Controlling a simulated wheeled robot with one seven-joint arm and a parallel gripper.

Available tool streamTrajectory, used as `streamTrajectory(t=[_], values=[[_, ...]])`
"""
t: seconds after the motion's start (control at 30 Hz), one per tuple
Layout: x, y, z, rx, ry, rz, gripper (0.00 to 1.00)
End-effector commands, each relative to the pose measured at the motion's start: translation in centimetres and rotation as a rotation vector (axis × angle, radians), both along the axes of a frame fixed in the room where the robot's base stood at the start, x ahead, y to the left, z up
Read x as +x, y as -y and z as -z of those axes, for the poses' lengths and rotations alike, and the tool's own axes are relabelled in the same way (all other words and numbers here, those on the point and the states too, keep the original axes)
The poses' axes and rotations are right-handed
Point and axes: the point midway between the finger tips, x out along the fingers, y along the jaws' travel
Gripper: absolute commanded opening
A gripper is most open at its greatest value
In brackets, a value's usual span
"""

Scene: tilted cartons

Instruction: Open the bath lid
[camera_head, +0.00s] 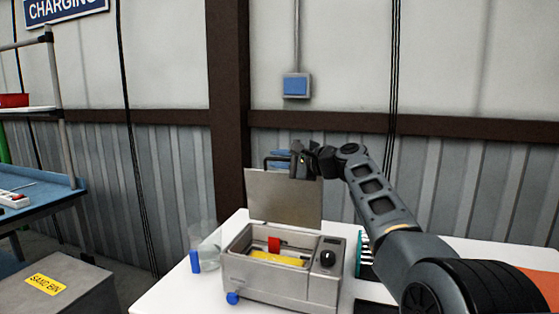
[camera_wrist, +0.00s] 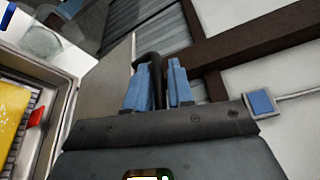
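The bath (camera_head: 258,281) is a grey metal box on the white table, with a black dial on its front right. Its lid (camera_head: 284,197) stands about upright at the back, and the bath is open. Yellow and red items (camera_head: 274,244) show inside; the wrist view shows them too (camera_wrist: 12,110).
A clear beaker (camera_head: 209,254) and a blue-capped item (camera_head: 195,262) stand left of the bath. A green-and-white rack (camera_head: 366,256) stands at its right, beside my arm. The corrugated wall (camera_head: 180,160) is behind. A grey bin (camera_head: 50,285) is at lower left.

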Motion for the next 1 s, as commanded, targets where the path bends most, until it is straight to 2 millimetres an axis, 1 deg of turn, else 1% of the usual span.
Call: streamTrajectory(t=[0.27, 0.47, 0.8, 1.0], values=[[-0.3, 0.5, 0.0, -0.001, 0.001, 0.0, 0.22], [-1.6, 2.0, -0.2, -0.001, 0.002, 0.001, 0.22], [-4.3, 5.1, -0.7, 0.0, 0.003, 0.001, 0.22], [-5.0, 5.9, -0.8, 0.0, 0.0, 0.001, 0.22]])
